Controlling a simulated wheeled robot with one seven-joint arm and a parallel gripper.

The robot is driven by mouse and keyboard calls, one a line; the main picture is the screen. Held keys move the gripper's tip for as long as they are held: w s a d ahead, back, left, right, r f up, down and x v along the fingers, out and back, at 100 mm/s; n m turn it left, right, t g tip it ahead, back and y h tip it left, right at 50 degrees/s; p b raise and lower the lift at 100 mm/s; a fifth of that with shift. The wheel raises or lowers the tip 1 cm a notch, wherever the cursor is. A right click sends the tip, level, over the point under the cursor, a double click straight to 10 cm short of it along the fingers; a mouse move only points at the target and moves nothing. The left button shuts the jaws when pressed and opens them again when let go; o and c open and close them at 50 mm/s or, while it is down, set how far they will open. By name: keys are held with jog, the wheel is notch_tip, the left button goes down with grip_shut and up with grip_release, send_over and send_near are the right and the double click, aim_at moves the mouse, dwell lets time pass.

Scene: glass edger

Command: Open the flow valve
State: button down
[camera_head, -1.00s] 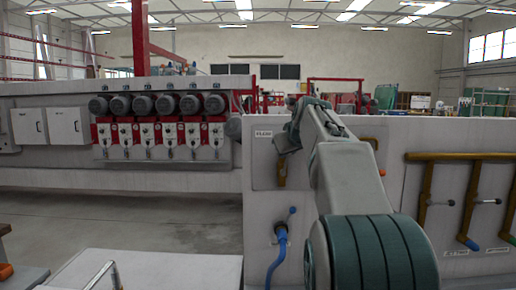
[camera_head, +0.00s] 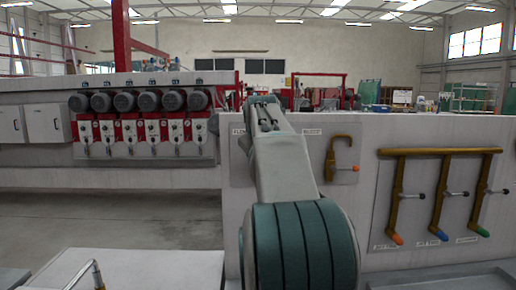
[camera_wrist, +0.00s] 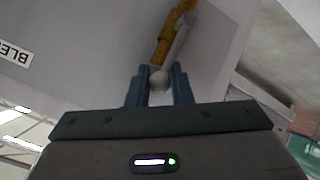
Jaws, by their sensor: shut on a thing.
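In the wrist view my gripper (camera_wrist: 159,88) has its two blue fingers around the pale round knob (camera_wrist: 158,80) of a valve lever. The pale lever (camera_wrist: 180,38) runs from the knob alongside the brass pipe (camera_wrist: 164,46) on the grey panel. In the head view my arm hides this valve and my gripper. The label that seems to read FLOW (camera_head: 237,131) shows just left of the arm. How far the lever is turned is hard to tell.
Further right is a brass manifold (camera_head: 440,151) with several levers. A row of motors (camera_head: 148,102) stands at left. Floor (camera_head: 110,215) at left is clear.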

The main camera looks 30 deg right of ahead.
jog(key=c, duration=1.3)
grip_release()
jog(key=shift+d+f, duration=0.1)
jog(key=shift+f, duration=0.15)
jog(key=shift+r, duration=0.1)
jog(key=shift+s+a+r, duration=0.2)
jog(key=shift+a, duration=0.1)
jog(key=b+v, duration=0.1)
jog(key=v, duration=1.2)
jog(key=shift+s, duration=0.15)
jog(key=shift+f, duration=0.15)
